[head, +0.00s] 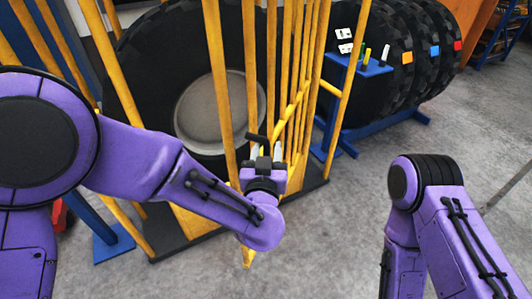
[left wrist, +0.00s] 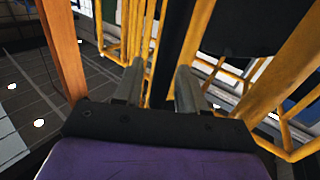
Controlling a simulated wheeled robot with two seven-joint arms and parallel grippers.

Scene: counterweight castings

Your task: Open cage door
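The yellow cage (head: 219,85) stands in front of me with a large black tyre (head: 150,70) behind its bars. A set of closely spaced yellow bars (head: 295,95), seen at a steep angle, forms the cage side at my left gripper; I cannot tell whether the door stands ajar. My left gripper (head: 265,153) is at these bars, beside a short black handle-like bar (head: 256,138). In the left wrist view its two fingers (left wrist: 158,85) are apart, with yellow bars and a dark upright beyond the gap. Contact is unclear. My right arm shows at right, its gripper out of view.
A blue stand (head: 360,68) with small items stands behind the cage at right. Several more tyres (head: 425,45) sit in a blue rack (head: 410,128) at the back. The grey floor (head: 345,210) between my arms is clear.

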